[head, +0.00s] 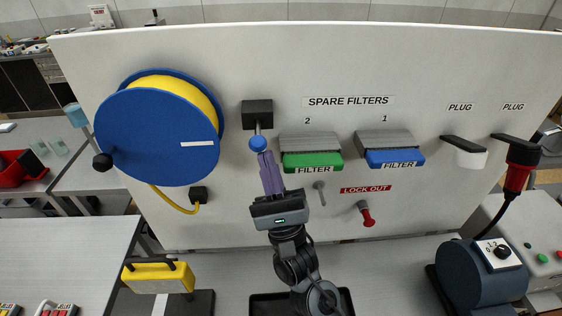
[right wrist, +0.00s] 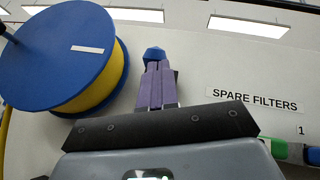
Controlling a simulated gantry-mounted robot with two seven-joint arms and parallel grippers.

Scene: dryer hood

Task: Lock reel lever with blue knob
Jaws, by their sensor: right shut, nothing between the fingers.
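The reel lever's blue knob (head: 258,143) hangs below a dark block (head: 257,112) on the white panel, on a short stem. My right gripper (head: 266,156) is shut and empty, its purple fingers just below the knob, at or very near it. In the right wrist view the blue knob (right wrist: 154,54) shows right at the tips of the shut fingers (right wrist: 155,68). I cannot tell whether they touch. The blue reel (head: 158,145) with yellow hose is left of the lever. My left gripper is not in view.
Green (head: 313,160) and blue (head: 394,157) filters sit in holders right of the lever. A red lock-out handle (head: 367,216) and a small grey lever (head: 320,190) are below them. A yellow case (head: 158,277) is at the lower left. The panel around the knob is fairly clear.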

